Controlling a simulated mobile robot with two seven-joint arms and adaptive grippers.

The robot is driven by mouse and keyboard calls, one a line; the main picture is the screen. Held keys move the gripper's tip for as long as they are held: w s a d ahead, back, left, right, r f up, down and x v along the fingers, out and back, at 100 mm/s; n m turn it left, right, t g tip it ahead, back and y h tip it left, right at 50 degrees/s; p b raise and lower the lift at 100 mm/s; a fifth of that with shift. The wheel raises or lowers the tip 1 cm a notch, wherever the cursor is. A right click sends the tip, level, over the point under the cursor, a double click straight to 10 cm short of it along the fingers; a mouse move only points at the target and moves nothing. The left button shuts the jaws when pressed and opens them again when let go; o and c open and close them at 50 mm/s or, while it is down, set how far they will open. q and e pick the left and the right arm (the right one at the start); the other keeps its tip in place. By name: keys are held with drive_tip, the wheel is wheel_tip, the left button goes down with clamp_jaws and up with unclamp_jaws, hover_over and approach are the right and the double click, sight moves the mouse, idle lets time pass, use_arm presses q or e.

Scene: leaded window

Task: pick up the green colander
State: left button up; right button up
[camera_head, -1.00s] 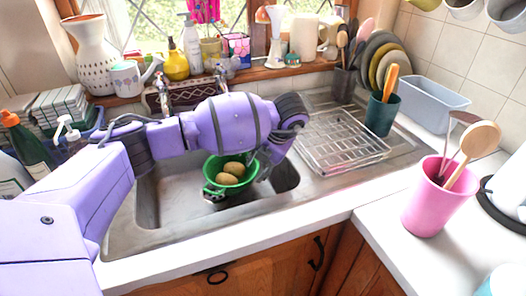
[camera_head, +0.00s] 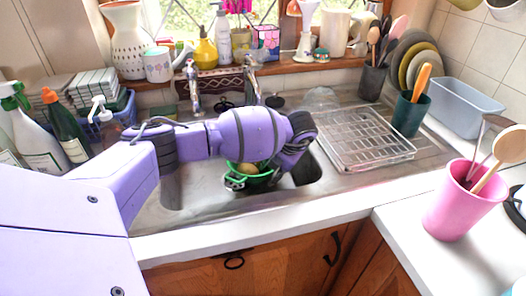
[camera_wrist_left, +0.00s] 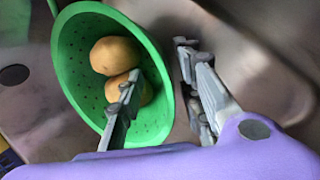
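The green colander (camera_head: 262,179) sits in the sink basin, partly hidden behind my left arm in the head view. In the left wrist view the colander (camera_wrist_left: 76,62) is tilted toward the camera and holds two round yellow-brown potatoes (camera_wrist_left: 115,56). My left gripper (camera_wrist_left: 155,64) is open at the colander's rim. One finger reaches inside the bowl, in front of the lower potato. The other finger is outside the wall, so the rim lies between them. The fingers stand clearly apart. My right gripper is not in view.
The sink (camera_head: 175,190) has a tap (camera_head: 192,85) behind it. A wire drying rack (camera_head: 365,140) stands on the drainer to the right. A pink pot (camera_head: 458,205) with utensils is on the right counter. Bottles (camera_head: 65,130) crowd the left.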

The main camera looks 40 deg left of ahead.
use_arm(q)
clamp_jaws()
drive_tip(key=shift+r, duration=0.1)
